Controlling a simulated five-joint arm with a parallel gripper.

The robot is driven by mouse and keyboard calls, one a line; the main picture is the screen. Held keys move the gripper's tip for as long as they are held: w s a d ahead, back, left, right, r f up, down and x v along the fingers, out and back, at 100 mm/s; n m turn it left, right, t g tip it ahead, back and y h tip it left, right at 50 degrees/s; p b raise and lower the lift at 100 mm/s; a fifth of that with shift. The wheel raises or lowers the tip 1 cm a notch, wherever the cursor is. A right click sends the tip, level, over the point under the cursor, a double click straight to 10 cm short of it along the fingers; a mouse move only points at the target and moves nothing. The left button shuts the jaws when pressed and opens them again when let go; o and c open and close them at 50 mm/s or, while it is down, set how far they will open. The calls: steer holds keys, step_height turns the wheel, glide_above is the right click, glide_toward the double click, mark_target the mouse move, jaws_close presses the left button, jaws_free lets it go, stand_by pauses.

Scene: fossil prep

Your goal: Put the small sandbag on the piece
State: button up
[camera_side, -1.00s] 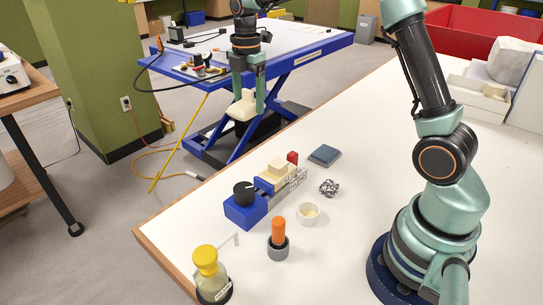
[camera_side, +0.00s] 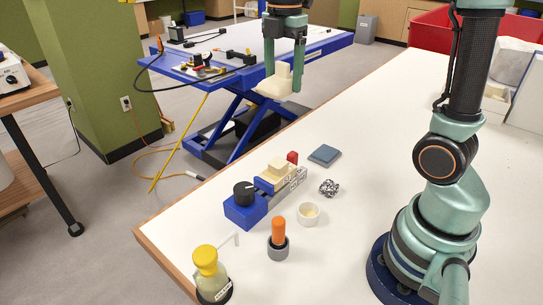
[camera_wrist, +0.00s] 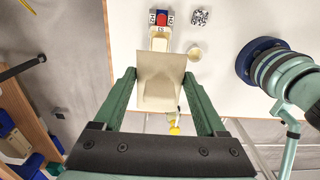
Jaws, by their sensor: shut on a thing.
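My gripper (camera_side: 284,82) is shut on a cream sandbag (camera_side: 274,88), a flat pad with a raised block on top. It is held in the air, well above the white table's far edge in the side view. In the wrist view the sandbag (camera_wrist: 160,82) lies between the two fingers and hides part of what is below. A cream piece (camera_side: 278,172) sits in a small metal and blue vise (camera_side: 240,211) on the table. The piece (camera_wrist: 159,42) shows just past the sandbag in the wrist view. The sandbag and the piece are apart.
Near the vise stand a white cup (camera_side: 308,214), crumpled foil (camera_side: 329,188), a blue-grey pad (camera_side: 324,155), an orange-handled tool in a grey holder (camera_side: 278,240) and a yellow-capped bottle (camera_side: 209,275). A red bin (camera_side: 415,38) is at the back right. The table's middle is clear.

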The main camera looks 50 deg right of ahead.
mark_target(281, 160)
step_height(281, 160, down, 18)
steer(key=shift+f, duration=0.1)
stand_by(0.4)
steer(key=o, duration=1.5)
steer(key=shift+f, duration=0.15)
step_height(281, 160, up, 12)
steer(key=s+a+r+m+t, duration=0.1)
steer(key=s+m+t, duration=0.1)
steer(key=m, duration=0.4)
steer(key=s+a+r+m+t, duration=0.1)
steer(key=s+a+m, duration=0.1)
steer(key=m, duration=0.4)
steer(key=s+a+r+m+t, duration=0.1)
steer(key=s+m+t, duration=0.1)
steer(key=s+m, duration=0.2)
steer(key=shift+s+a+m+t, duration=0.25)
steer(key=shift+m+t, duration=0.05)
steer(key=shift+m, duration=0.7)
